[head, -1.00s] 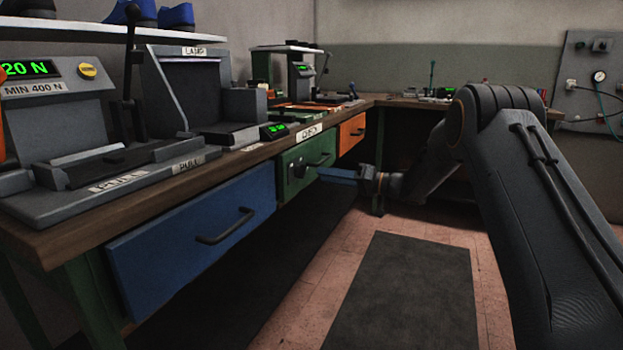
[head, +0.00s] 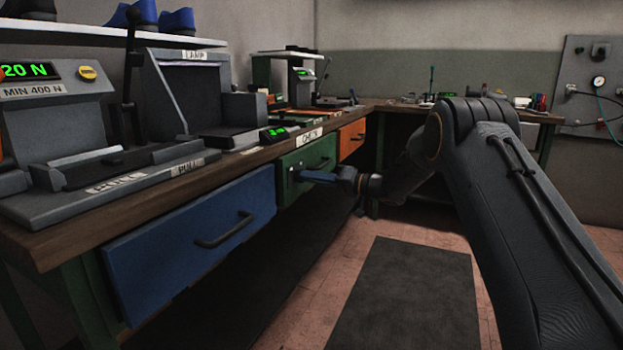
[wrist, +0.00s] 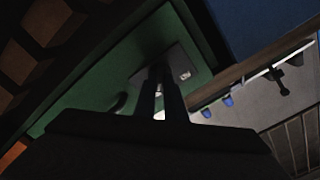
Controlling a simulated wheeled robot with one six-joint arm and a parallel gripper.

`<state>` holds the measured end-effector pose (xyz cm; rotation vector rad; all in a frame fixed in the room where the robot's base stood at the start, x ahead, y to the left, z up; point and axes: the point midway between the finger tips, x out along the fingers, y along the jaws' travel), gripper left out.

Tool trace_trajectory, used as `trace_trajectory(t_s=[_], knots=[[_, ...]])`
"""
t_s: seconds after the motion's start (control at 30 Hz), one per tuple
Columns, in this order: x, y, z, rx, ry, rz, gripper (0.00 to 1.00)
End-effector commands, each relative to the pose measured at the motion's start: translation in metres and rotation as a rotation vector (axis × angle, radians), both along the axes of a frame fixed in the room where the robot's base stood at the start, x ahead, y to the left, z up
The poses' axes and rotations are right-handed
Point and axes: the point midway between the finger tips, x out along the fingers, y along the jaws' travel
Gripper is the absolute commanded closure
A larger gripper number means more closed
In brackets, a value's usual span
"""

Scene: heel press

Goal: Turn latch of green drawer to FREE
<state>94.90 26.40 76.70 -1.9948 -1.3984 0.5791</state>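The green drawer (head: 322,154) is under the bench, shut, between a blue and an orange drawer. Its front also fills the middle of the wrist view (wrist: 90,88). A grey latch plate (wrist: 187,66) with a small pale label sits on that front; the label is too small to read. My gripper (wrist: 160,72) has its two dark fingers over this plate, covering the latch itself. In the head view my gripper (head: 300,175) is at the left part of the green front. The fingers are close together, but whether they hold the latch is hidden. The latch's setting cannot be told.
The blue drawer (head: 190,231) with its dark handle is just left. The orange drawer (head: 351,138) is farther right. The bench top (head: 60,240) overhangs the drawers and carries presses. The floor by the dark mat (head: 408,298) is clear.

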Motion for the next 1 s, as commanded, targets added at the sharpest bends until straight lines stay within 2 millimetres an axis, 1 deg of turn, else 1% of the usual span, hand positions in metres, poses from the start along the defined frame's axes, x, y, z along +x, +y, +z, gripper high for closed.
trace_trajectory(t_s=[0.27, 0.47, 0.67, 1.0], knots=[[0.0000, -0.0005, 0.0000, -0.009, -0.021, -0.001, 1.00], [-0.0002, -0.0007, 0.0002, -0.039, -0.105, -0.001, 1.00], [-0.0005, -0.0007, 0.0002, -0.092, -0.253, -0.001, 1.00], [-0.0010, -0.0006, 0.0003, -0.203, -0.556, -0.001, 1.00]])
